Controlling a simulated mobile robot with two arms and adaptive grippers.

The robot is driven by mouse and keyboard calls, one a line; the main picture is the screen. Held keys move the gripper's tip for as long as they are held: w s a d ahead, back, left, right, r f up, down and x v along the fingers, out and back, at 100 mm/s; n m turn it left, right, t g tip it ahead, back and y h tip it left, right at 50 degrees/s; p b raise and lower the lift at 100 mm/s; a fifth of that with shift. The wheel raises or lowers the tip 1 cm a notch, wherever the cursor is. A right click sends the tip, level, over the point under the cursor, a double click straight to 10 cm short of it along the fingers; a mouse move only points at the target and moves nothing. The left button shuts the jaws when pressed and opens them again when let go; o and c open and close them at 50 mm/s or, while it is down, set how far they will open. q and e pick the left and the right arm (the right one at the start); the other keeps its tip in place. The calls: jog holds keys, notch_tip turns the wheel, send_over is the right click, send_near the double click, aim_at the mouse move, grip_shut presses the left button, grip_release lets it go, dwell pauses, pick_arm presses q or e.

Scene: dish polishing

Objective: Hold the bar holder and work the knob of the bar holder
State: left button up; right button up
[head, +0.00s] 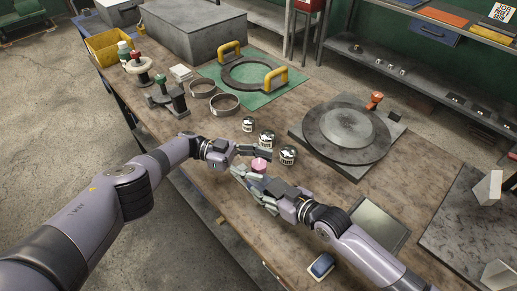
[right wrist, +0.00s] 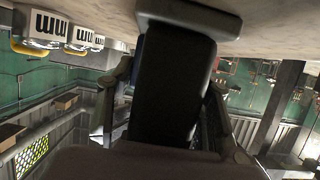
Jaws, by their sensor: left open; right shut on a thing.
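In the head view my right gripper (head: 250,183) is low over the bench's front part and shut on the bar holder. A pink round piece (head: 260,164), apparently the knob of the holder, shows just beyond its fingers. The holder's body is mostly hidden there. In the right wrist view a dark block with a grey end, apparently the bar holder (right wrist: 170,85), stands between my two right fingers. My left gripper (head: 258,157) is open right by the pink piece, one finger reaching past its far side. I cannot tell whether it touches.
Three small labelled jars (head: 267,138) stand just beyond the grippers. A round dark plate (head: 372,148) on a base is to the right. A grey flat tray (head: 378,222) and a blue-grey block (head: 321,266) lie near my right arm. A green mat (head: 209,72) lies farther back.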

pick_arm(q)
notch_tip(320, 180, up, 10)
jog(key=shift+f, duration=0.15)
dwell(0.4)
jog(key=s+f+n+t, duration=0.1)
jog(key=t, duration=0.1)
jog(key=s+d+f+n+t+h, duration=0.1)
jog(key=f+t, duration=0.1)
jog(key=s+d+f+n+t+h, duration=0.1)
jog(key=f, duration=0.1)
jog(key=shift+t, duration=0.4)
jog(key=n+t+y, duration=0.6)
jog(key=n+t, duration=0.3)
jog(key=t, duration=0.3)
send_near(266, 163)
jog(key=x, duration=0.8)
jog(key=shift+w+a+f, duration=0.15)
jog(key=shift+w+a, duration=0.05)
jog(key=shift+w, duration=0.45)
jog(key=shift+c, duration=0.5)
jog(key=c, duration=1.1)
